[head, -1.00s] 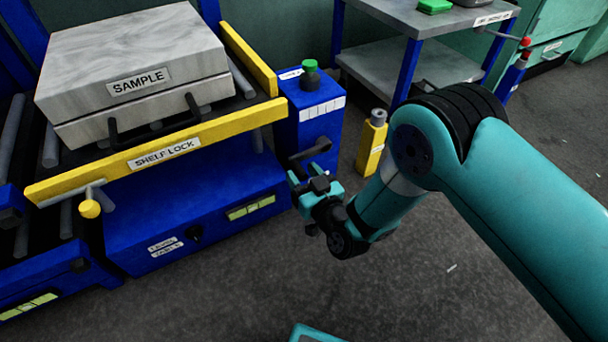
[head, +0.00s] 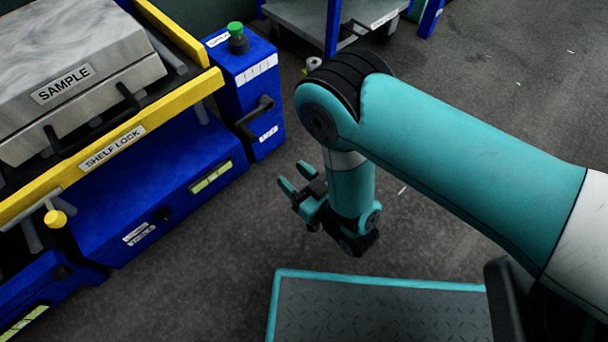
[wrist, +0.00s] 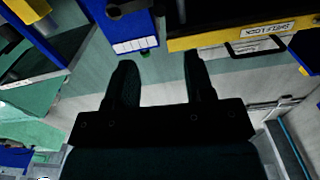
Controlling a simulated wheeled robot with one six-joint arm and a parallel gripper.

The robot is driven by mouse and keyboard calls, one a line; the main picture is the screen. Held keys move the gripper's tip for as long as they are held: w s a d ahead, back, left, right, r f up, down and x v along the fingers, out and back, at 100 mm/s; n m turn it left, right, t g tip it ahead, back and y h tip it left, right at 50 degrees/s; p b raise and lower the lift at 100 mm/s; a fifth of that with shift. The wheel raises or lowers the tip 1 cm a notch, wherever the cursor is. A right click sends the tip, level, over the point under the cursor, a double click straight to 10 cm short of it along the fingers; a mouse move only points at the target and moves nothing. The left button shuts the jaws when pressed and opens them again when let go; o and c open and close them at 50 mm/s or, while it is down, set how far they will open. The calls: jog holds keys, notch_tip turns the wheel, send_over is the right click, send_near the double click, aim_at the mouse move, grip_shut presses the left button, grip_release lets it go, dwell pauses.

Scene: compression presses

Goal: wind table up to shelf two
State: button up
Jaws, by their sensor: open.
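The table with its blue base (head: 150,200) stands at the left, carrying a grey box marked SAMPLE (head: 75,75). A blue post (head: 245,75) with a green-topped knob (head: 237,38) and a white scale strip stands at its right end. A black crank handle (head: 254,118) is on the post's side. My gripper (head: 296,177) is open and empty, to the right of and below the crank in the head view, apart from it. In the wrist view my open fingers (wrist: 158,68) point toward the blue post (wrist: 125,28), with nothing between them.
A yellow bar marked SHELF LOCK (head: 110,150) with a yellow knob (head: 55,218) runs along the table's front. A grey cart (head: 300,15) stands at the back. A teal-edged plate (head: 380,310) is at the bottom. The floor between is clear.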

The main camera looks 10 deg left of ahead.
jog(key=p+v, duration=0.2)
jog(key=p, duration=1.1)
jog(key=shift+s+d, duration=0.25)
jog(key=shift+d, duration=0.1)
